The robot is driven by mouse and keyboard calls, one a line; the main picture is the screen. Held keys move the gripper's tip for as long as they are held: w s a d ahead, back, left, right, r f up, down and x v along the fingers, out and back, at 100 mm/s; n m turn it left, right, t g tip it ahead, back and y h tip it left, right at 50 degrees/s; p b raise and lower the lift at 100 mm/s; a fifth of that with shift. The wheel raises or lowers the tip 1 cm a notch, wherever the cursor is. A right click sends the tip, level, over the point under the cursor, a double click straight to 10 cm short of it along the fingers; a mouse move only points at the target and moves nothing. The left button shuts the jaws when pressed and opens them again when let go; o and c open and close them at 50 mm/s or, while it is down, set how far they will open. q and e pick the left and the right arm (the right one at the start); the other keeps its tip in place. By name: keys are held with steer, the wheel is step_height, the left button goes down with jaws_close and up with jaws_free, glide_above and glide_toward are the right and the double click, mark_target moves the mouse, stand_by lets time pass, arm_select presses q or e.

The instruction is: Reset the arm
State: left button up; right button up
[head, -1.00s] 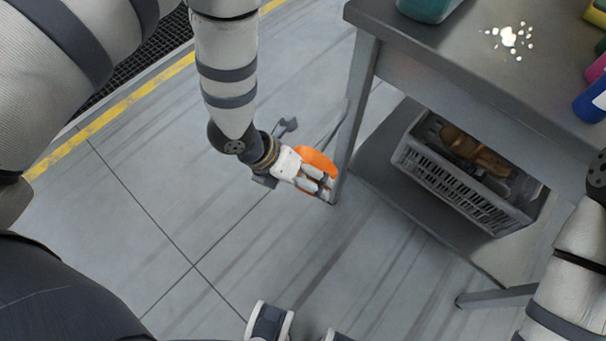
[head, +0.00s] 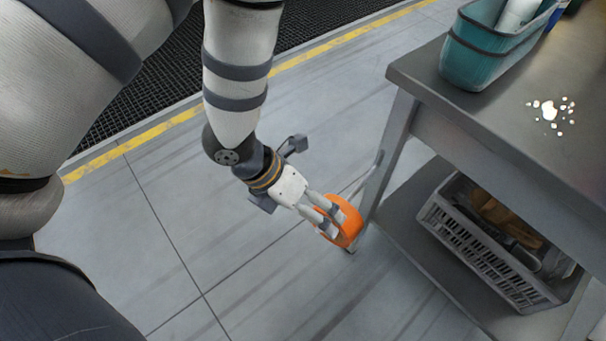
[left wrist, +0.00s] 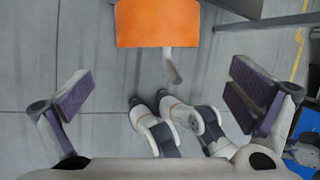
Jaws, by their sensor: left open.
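My left gripper (head: 328,218) hangs low over the floor, beside the near leg of the metal table. In the left wrist view its two purple-padded fingers (left wrist: 160,92) are spread wide with nothing between the pads. An orange rounded thing (head: 351,226) shows just past the fingertips in the head view. In the left wrist view the orange thing (left wrist: 158,24) lies beyond the fingers, with a short grey bar below it. I cannot tell what it is or whether the gripper touches it. My right gripper is in neither view.
The metal table (head: 425,75) stands at right, with a teal bin (head: 478,62) and white spots (head: 549,110) on top. A grey crate (head: 470,243) with brown things sits on its lower shelf. Open floor (head: 160,215) lies left of the gripper, up to a yellow line (head: 140,138).

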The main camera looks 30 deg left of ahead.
arm_select(q)
steer(key=s+a+f+m+g+y+p, duration=0.1)
steer(key=s+a+m, duration=0.1)
steer(key=s+m, duration=0.7)
steer(key=s+a+f+m+g+y+p, duration=0.1)
steer(key=s+a+m+g+y+p, duration=0.1)
steer(key=s+m, duration=0.7)
steer(key=s+a+f+m+g+y+p, duration=0.1)
steer(key=s+a+m+g, duration=0.1)
steer(key=s+m, duration=0.7)
steer(key=a+m, duration=0.1)
steer(key=m, duration=0.6)
steer(key=shift+s+f+y+p, duration=0.25)
steer(key=shift+f+y+p, duration=0.05)
steer(key=shift+y+p, duration=0.1)
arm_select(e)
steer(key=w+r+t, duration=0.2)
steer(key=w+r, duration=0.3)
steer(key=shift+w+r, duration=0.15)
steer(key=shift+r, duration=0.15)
